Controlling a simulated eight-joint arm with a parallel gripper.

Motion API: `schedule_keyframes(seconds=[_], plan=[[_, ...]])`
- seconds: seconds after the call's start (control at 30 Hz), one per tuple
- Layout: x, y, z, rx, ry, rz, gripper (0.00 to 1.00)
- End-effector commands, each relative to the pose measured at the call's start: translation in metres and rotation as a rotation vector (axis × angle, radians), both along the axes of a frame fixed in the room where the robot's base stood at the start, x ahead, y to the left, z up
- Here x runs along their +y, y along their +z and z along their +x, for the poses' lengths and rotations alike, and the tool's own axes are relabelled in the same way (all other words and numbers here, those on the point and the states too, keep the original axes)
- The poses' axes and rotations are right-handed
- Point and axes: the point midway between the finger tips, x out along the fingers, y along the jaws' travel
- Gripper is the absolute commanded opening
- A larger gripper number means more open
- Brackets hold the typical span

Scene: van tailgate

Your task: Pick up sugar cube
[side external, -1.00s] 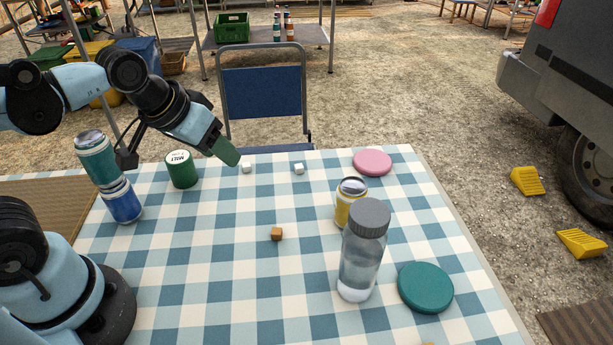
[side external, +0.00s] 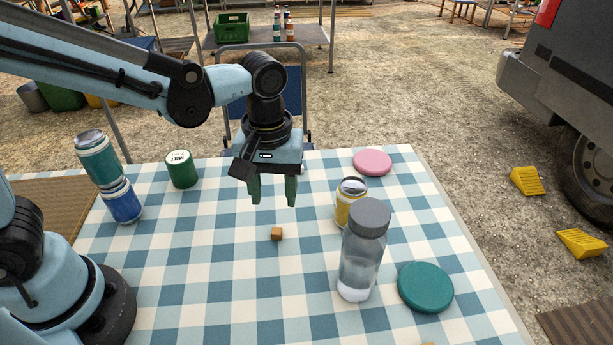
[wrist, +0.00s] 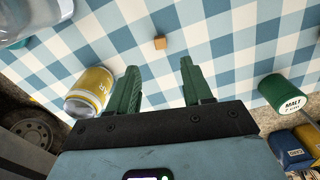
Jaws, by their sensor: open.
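A small brown sugar cube (side external: 277,233) sits on the checked tablecloth near the middle of the table. It also shows in the wrist view (wrist: 160,42), just beyond the fingertips and roughly centred between them. My gripper (side external: 272,201) points down above the table, on the far side of the brown cube and apart from it. Its green fingers (wrist: 158,70) are open with nothing between them. Two white cubes seen earlier on the far part of the table are hidden behind my gripper in the side view.
A yellow can (side external: 348,203), clear bottle (side external: 361,262) and teal disc (side external: 425,287) stand right of the brown cube. A pink disc (side external: 372,162) lies at the far right. A green malt tin (side external: 181,170) and a teal can (side external: 98,160) stacked on a blue can (side external: 122,203) stand left.

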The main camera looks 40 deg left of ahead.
Motion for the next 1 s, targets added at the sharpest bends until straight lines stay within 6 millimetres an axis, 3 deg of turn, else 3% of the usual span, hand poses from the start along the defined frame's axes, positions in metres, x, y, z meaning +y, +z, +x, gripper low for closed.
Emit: schedule_keyframes(seconds=[0.2,0.47,0.8,1.0], plan=[[0.0,-0.027,0.0,-0.001,-0.001,0.0,0.5],[0.0,-0.039,0.0,-0.001,-0.001,0.0,0.5],[0.0,-0.077,-0.001,-0.002,-0.002,-0.001,0.5],[0.0,-0.088,-0.001,-0.003,-0.002,-0.003,0.5]])
